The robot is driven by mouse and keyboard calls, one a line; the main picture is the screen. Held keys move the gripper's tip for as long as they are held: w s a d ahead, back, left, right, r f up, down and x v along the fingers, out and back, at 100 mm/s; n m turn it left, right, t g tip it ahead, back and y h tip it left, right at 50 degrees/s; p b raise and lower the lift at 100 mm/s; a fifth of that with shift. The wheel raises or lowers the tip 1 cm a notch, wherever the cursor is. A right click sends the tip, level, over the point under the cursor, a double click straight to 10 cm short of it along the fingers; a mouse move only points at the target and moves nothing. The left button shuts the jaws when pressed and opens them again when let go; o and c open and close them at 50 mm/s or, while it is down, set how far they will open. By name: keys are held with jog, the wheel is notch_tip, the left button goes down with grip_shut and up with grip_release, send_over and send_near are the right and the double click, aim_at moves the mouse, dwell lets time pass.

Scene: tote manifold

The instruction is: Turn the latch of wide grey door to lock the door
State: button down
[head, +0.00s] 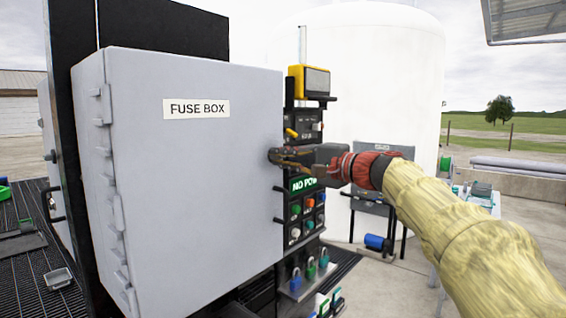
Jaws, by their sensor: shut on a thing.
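The wide grey door (190,190) belongs to a box with a "FUSE BOX" label (196,109). It looks closed, with hinges down its left side. My gripper (276,157) reaches in from the right and is at the door's right edge, about mid-height. Its fingers are shut on a small dark part there, which appears to be the latch (273,155). The fingers mostly hide the latch, so I cannot tell its turn angle.
Right of the door is a black panel with coloured buttons (308,203) and a yellow device (308,82). A white tank (385,60) stands behind. Trays (58,279) lie on a slatted surface at left.

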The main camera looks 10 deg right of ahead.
jog(key=shift+f, duration=0.1)
jog(key=c, duration=1.8)
grip_release()
jog(key=shift+c, duration=0.2)
jog(key=v, duration=1.2)
